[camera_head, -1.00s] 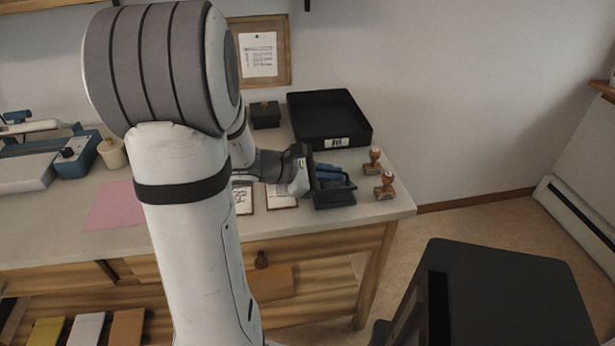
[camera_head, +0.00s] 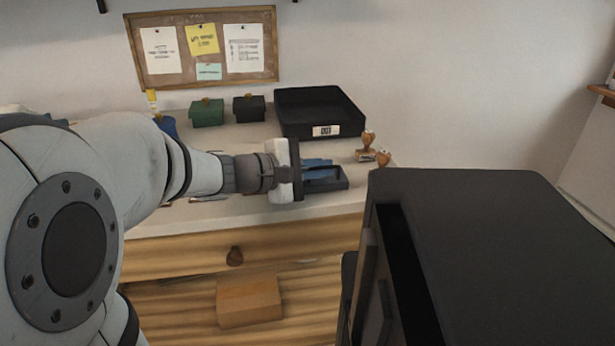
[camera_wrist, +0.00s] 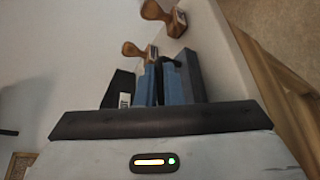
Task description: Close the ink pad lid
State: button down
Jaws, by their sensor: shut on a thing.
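The ink pad (camera_head: 334,184) is a low dark box near the front right of the desk. My gripper (camera_head: 316,170) reaches in from the left, low over the ink pad, with blue fingers. In the wrist view my gripper (camera_wrist: 170,84) has its blue fingers close together around a dark, curved part of the lid (camera_wrist: 161,68). They are shut on it. The fingers and palm hide much of the pad and lid, so I cannot tell the lid's exact angle.
A dark cabinet (camera_head: 480,240) stands at front right.

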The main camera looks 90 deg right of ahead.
jog(key=shift+f, duration=0.15)
dwell(0.3)
jog(key=c, duration=1.9)
grip_release()
jog(key=shift+s+d, duration=0.1)
jog(key=shift+o, duration=0.4)
jog(key=shift+p+v, duration=0.95)
jog(key=shift+v, duration=3)
